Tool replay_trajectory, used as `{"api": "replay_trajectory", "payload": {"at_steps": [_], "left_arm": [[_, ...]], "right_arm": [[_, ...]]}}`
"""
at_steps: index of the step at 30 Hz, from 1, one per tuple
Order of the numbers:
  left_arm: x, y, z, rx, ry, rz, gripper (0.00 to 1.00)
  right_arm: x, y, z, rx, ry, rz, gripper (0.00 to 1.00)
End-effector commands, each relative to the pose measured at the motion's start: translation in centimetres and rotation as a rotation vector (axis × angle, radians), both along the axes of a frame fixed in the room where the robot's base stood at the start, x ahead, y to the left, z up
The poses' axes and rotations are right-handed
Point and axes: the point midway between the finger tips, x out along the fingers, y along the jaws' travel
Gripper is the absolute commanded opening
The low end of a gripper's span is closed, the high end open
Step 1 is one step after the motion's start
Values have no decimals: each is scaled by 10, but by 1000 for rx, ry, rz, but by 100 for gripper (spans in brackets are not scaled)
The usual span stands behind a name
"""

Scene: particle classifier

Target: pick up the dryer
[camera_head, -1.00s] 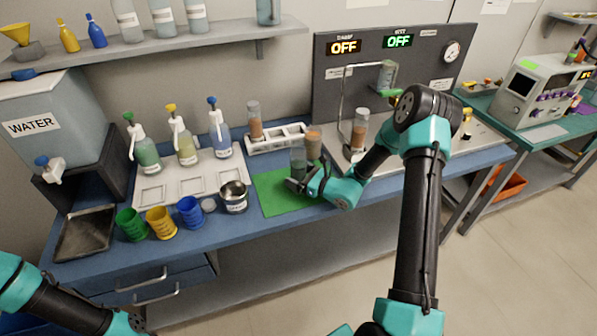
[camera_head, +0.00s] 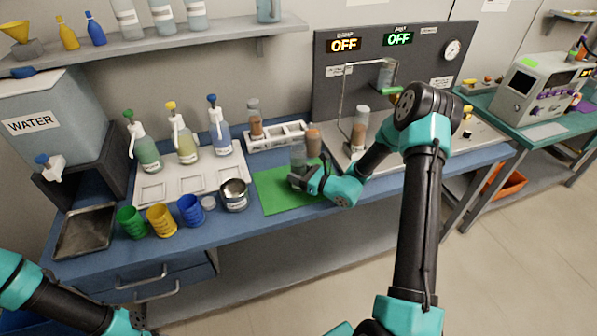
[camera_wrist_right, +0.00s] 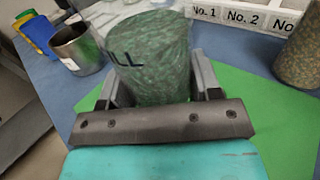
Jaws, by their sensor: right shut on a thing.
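My right gripper (camera_head: 299,175) is shut on a clear cylinder (camera_head: 298,157) at the green mat (camera_head: 271,192). In the right wrist view the cylinder (camera_wrist_right: 152,62) stands between the two fingers, full of dark green grains, with letters ending in "LL" on its side. It looks nearly upright; its base is hidden by the gripper, so I cannot tell whether it touches the mat. No label reading "dryer" is legible. A cylinder of brown grains (camera_head: 313,143) stands just behind it. Only part of my left arm shows at the bottom left; its gripper is out of view.
A white numbered rack (camera_head: 275,138) holding one cylinder (camera_head: 255,122) is behind. A metal cup (camera_head: 234,194) and blue (camera_head: 190,211), yellow (camera_head: 161,221) and green cups (camera_head: 131,223) stand left of the mat. A grey panel with pipe stand (camera_head: 343,112) is at the right. The mat's front is clear.

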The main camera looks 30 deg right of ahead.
Motion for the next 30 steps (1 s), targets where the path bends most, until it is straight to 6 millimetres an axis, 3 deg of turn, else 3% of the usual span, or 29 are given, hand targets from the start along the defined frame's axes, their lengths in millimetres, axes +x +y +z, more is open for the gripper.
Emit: {"api": "replay_trajectory", "payload": {"at_steps": [11,24,30], "left_arm": [[0,0,0,0,0,0,66],[0,0,0,0,0,0,66],[0,0,0,0,0,0,66]], "right_arm": [[0,0,8,0,-1,0,25],[0,0,36,-1,-2,0,25],[-17,10,37,2,1,1,25]]}}
